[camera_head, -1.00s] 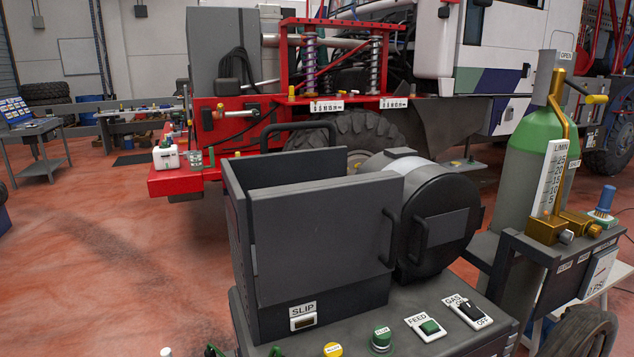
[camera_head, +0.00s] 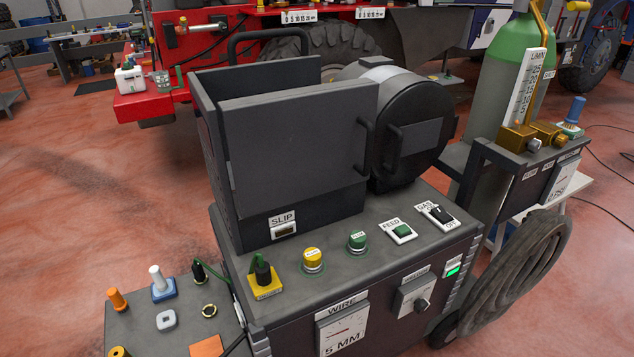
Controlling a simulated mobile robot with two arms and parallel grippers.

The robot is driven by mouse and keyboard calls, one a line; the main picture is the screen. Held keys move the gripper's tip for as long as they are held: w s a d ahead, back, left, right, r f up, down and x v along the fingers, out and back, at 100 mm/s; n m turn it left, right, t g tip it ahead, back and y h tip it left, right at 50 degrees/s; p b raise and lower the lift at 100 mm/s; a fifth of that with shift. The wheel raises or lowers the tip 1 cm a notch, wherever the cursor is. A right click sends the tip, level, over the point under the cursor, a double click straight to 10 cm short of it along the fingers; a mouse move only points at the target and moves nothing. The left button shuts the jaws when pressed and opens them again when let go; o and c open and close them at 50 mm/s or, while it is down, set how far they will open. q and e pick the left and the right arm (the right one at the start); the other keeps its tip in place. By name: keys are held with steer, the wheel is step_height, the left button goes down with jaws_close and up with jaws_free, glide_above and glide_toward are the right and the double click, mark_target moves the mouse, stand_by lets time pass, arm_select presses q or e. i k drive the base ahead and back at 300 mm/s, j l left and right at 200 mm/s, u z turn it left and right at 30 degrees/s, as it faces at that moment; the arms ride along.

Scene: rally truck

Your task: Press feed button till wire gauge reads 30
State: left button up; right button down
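The green FEED button (camera_head: 402,230) sits in a white frame on top of the dark welder box (camera_head: 350,265), left of the GAS switch (camera_head: 440,216). The wire gauge (camera_head: 343,332) is on the box's front, a white panel labelled WIRE. Its lower part is cut off by the bottom edge; text reading 5 MM shows, but I cannot make out the needle's reading. Neither of my grippers is in view.
A yellow knob (camera_head: 312,260) and a green knob (camera_head: 357,242) stand left of the feed button. An open dark metal box (camera_head: 295,140) rises behind them. A coiled hose (camera_head: 515,265) hangs at the right. A small side table (camera_head: 150,320) is at lower left.

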mark_target(402, 229)
steer(key=k+l+u, duration=0.25)
steer(key=k+l, duration=0.65)
